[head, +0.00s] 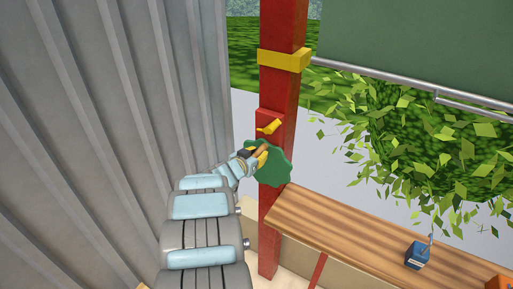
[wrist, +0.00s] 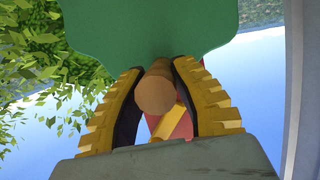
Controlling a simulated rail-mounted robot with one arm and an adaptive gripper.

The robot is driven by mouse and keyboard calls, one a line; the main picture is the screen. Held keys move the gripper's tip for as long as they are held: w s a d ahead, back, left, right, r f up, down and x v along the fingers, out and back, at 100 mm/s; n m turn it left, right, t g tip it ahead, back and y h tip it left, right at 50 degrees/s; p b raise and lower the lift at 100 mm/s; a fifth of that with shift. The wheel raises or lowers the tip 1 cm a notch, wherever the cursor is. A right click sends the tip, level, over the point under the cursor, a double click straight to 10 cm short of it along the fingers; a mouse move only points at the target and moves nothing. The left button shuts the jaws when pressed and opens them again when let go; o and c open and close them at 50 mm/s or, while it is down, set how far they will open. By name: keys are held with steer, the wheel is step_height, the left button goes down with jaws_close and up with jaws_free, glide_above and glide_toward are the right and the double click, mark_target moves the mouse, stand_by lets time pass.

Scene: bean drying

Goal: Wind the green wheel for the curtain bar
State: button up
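The green wheel (head: 277,170) with a wavy rim is mounted on the red post (head: 270,227), and its lower part shows at the top of the wrist view (wrist: 150,25). A round wooden handle (wrist: 155,92) sticks out from the wheel toward my wrist camera. My gripper (head: 262,154) is at the wheel's face. In the wrist view its yellow fingers with black pads lie on both sides of the handle, tips against it, so it appears shut on the handle. The silver curtain bar (head: 385,79) runs along the lower edge of the green curtain (head: 420,40).
A yellow band (head: 284,60) wraps the post, with a small yellow piece (head: 270,127) above the wheel. A wooden shelf (head: 340,232) holds a blue box (head: 417,256) and an orange object (head: 498,282). A grey corrugated wall (head: 110,110) stands left. Leafy foliage (head: 420,140) hangs beyond the shelf.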

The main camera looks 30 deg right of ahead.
steer(key=o, duration=0.5)
steer(key=shift+s+d, duration=0.1)
steer(key=shift+c, duration=0.2)
steer(key=shift+p+v, duration=1.25)
steer(key=shift+v, duration=0.1)
steer(key=shift+p+v, duration=2.15)
steer(key=shift+p, duration=1.85)
steer(key=shift+f, duration=0.1)
